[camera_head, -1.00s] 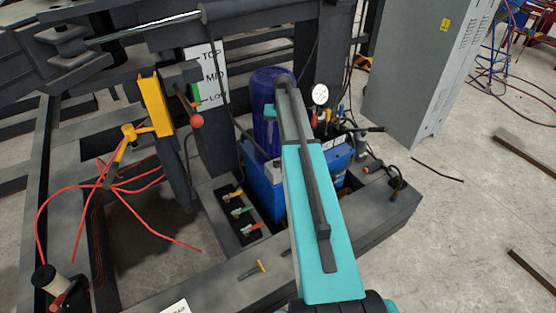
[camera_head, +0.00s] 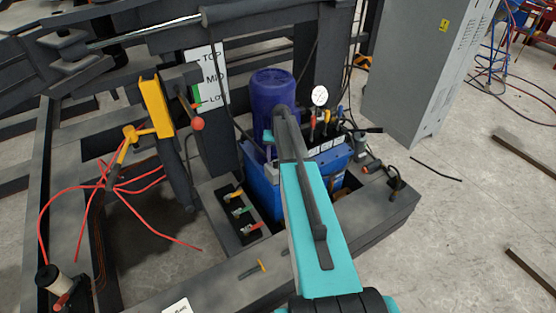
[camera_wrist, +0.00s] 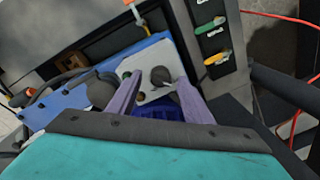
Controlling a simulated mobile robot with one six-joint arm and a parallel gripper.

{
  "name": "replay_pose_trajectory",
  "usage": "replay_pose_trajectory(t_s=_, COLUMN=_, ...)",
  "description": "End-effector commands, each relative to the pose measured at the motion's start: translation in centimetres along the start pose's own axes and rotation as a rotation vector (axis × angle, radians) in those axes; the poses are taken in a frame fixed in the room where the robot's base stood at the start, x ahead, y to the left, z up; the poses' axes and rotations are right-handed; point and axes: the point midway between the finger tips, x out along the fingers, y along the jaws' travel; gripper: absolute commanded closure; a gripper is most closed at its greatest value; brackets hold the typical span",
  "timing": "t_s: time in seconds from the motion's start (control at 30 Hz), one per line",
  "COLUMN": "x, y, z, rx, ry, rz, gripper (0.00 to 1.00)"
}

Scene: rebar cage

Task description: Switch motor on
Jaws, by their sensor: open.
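The blue motor (camera_head: 270,92) stands upright on a blue tank unit (camera_head: 262,185) in the head view. In the wrist view a pale control panel (camera_wrist: 152,92) on the unit carries a black rotary knob (camera_wrist: 160,75), and a small green button (camera_wrist: 127,75) sits near its left edge. My gripper (camera_wrist: 158,83) is open, with its two fingers apart over the panel and the knob between them. I cannot tell whether the fingers touch the panel. In the head view my arm hides the gripper and panel. A ribbed dark blue part (camera_wrist: 160,113) shows behind the fingers.
Valve levers in yellow, green and red (camera_head: 240,210) stand left of the unit. A pressure gauge (camera_head: 320,96) and small levers stand behind it. A grey cabinet (camera_head: 420,75) is at the right. Red cables (camera_head: 110,188) hang at the left. The right floor is mostly clear.

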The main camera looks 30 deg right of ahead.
Motion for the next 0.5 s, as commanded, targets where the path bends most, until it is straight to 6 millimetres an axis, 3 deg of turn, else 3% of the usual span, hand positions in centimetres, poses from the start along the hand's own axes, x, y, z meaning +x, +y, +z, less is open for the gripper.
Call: replay_pose_trajectory(t_s=0.5, x=1.15, y=-0.03, z=-0.01, rx=0.000, ry=0.001, rz=0.000, gripper=0.54)
